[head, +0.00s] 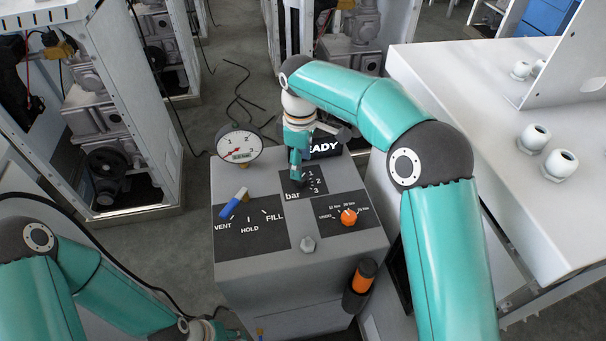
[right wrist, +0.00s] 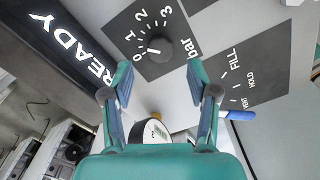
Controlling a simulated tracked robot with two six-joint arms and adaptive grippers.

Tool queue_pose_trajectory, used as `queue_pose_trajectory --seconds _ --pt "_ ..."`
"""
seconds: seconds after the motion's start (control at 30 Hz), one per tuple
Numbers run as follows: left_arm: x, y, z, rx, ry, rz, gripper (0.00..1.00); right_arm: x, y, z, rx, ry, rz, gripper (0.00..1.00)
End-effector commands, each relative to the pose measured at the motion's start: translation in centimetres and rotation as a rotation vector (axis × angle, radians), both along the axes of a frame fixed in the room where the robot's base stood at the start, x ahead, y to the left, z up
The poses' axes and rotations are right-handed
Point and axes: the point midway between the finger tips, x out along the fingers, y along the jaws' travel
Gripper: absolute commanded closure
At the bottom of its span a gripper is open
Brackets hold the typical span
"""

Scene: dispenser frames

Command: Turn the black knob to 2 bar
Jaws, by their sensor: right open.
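The black knob (right wrist: 161,50) sits on a dark plate marked 0 to 3 bar in the right wrist view. A short white mark on it points toward the low end of the scale, near 0. In the head view my right gripper (head: 297,176) hangs over the bar plate (head: 289,192) and largely hides the knob. In the right wrist view my right gripper (right wrist: 160,82) is open and empty, its fingers spread, with the knob ahead of the gap. Contact is not visible. My left gripper (head: 208,331) shows only partly at the bottom edge of the head view.
A round gauge (head: 239,146) stands at the panel's back left. A blue-handled selector (head: 234,203) is at left, an orange knob (head: 349,216) at right, a grey bolt (head: 308,244) in front. A lit READY display (head: 322,147) is behind. A white table (head: 440,75) stands right.

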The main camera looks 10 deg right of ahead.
Motion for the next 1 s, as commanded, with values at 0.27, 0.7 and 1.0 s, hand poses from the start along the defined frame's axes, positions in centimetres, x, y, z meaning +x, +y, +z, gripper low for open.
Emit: queue_pose_trajectory --seconds 0.27,0.7,1.0 --pt "0.0 0.0 0.1 0.000 0.000 0.000 0.60 0.0 0.0 -3.9 0.000 0.002 0.001 0.41" --pt "0.0 0.0 0.1 0.000 0.000 0.000 0.60 0.0 0.0 -4.7 0.001 -0.001 0.000 0.46" --pt "0.0 0.0 0.1 0.000 0.000 0.000 0.60 0.0 0.0 -4.7 0.001 -0.001 0.000 0.96"
